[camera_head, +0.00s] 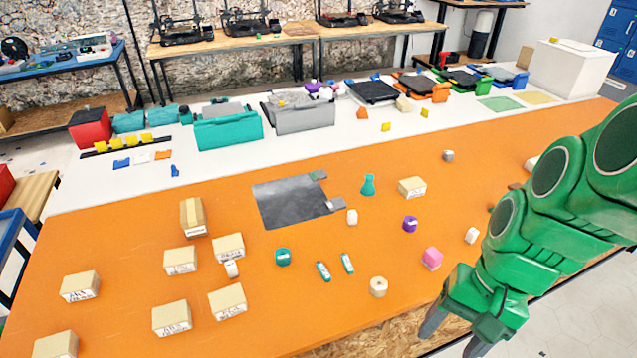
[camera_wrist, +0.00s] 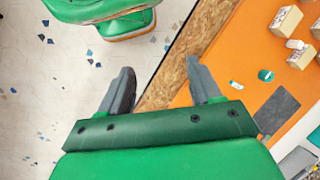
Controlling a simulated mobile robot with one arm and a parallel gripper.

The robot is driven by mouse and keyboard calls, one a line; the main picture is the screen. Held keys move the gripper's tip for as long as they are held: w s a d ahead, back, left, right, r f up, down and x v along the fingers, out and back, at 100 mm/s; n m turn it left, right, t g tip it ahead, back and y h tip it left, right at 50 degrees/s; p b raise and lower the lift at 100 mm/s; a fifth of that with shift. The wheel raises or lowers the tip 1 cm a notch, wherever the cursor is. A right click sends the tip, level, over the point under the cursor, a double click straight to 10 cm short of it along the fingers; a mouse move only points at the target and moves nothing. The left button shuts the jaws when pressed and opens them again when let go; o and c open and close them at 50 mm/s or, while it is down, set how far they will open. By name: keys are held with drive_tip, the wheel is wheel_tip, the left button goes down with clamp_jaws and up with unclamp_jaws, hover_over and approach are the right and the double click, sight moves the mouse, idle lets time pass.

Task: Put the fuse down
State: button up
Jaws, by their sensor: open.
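Two small teal cylinders with white labels, which look like fuses, lie on the orange table. The left cylinder (camera_head: 323,271) and the right cylinder (camera_head: 347,263) lie close together but apart, near the table's front middle.
The orange table (camera_head: 130,225) holds several cardboard boxes at the left, a grey mat (camera_head: 275,205), a teal round piece (camera_head: 283,257), a cream roll (camera_head: 378,286) and a pink block (camera_head: 432,258). Printers and bins stand behind. Bare orange surface lies around the cylinders.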

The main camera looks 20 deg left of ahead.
drive_tip(key=w+a+f+m+g+y, duration=0.1)
drive_tip(key=w+a, duration=0.2)
drive_tip(key=a, duration=0.4)
drive_tip(key=w+a+f+m+g+y, duration=0.1)
drive_tip(key=w+a+y, duration=0.1)
drive_tip(key=w+a, duration=0.35)
drive_tip(key=m+g+y, duration=0.2)
drive_tip(key=m+y, duration=0.3)
drive_tip(key=m, duration=0.4)
approach(234, 264)
drive_tip(key=shift+s+a+f, duration=0.25)
drive_tip(key=shift+a+f, duration=0.2)
drive_tip(key=shift+f, duration=0.05)
drive_tip(key=shift+a+f, duration=0.3)
drive_tip(key=shift+a, duration=0.05)
drive_tip(key=shift+s+r+x, duration=0.1)
drive_tip(key=shift+s+x, duration=0.05)
drive_tip(key=shift+x, duration=1.7)
drive_tip(key=shift+s+r+x, duration=0.15)
drive_tip(key=shift+x, duration=1.75)
drive_tip(key=shift+c, duration=0.3)
clamp_jaws()
